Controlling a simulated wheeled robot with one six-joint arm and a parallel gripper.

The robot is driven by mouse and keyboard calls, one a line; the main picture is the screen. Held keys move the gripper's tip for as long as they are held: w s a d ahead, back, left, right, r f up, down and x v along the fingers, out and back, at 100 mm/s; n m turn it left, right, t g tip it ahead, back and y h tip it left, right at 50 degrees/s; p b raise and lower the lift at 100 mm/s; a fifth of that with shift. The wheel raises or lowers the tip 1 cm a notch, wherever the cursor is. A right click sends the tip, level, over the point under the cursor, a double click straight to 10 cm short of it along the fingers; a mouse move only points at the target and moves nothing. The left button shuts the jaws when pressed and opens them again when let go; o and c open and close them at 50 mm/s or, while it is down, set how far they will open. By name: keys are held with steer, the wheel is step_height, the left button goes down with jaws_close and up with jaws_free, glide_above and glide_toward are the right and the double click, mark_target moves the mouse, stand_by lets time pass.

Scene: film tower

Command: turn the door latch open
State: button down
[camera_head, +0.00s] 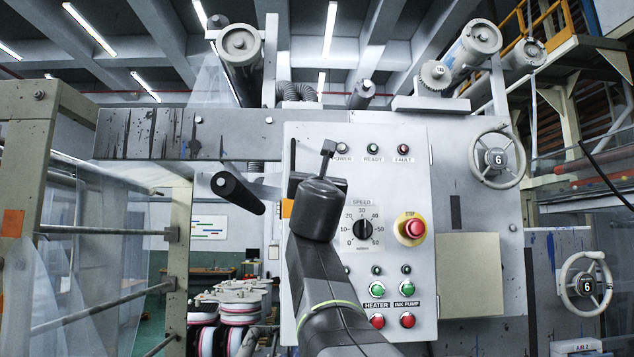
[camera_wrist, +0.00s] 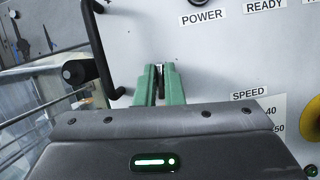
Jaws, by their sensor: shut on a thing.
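My gripper (camera_wrist: 157,84) shows in the wrist view with its two green fingers close together, shut on a small dark and metallic piece (camera_wrist: 158,70), which I take to be the door latch. Only a little of it shows between the fingertips, so its angle cannot be told. It sits at the light grey panel door (camera_wrist: 220,60), right of a black bar handle (camera_wrist: 101,58). In the head view the panel door (camera_head: 420,270) faces me, and my own dark arm covers the latch and fingertips.
The panel carries a speed knob (camera_head: 362,229), a red stop button (camera_head: 411,228) on yellow, and green and red buttons. Handwheels (camera_head: 496,158) stand at the right. Open framing with film lies at the left.

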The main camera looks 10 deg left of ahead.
steer(key=shift+m+g+h+p, duration=0.65)
steer(key=shift+m+h+p, duration=0.45)
steer(key=shift+m, duration=2.25)
steer(key=shift+m+g+h+p, duration=0.6)
steer(key=shift+m+h+p, duration=0.45)
steer(key=shift+m, duration=2.35)
steer(key=shift+m+g+h+p, duration=0.8)
steer(key=shift+m+h, duration=0.45)
steer(key=shift+m, duration=2.1)
steer(key=shift+f, duration=0.1)
steer(key=c, duration=1.5)
jaws_free()
steer(key=shift+c, duration=0.2)
steer(key=s+a+b, duration=0.1)
steer(key=s+b, duration=0.2)
steer(key=s, duration=1)
steer(key=shift+s+a, duration=0.25)
steer(key=shift+s, duration=0.15)
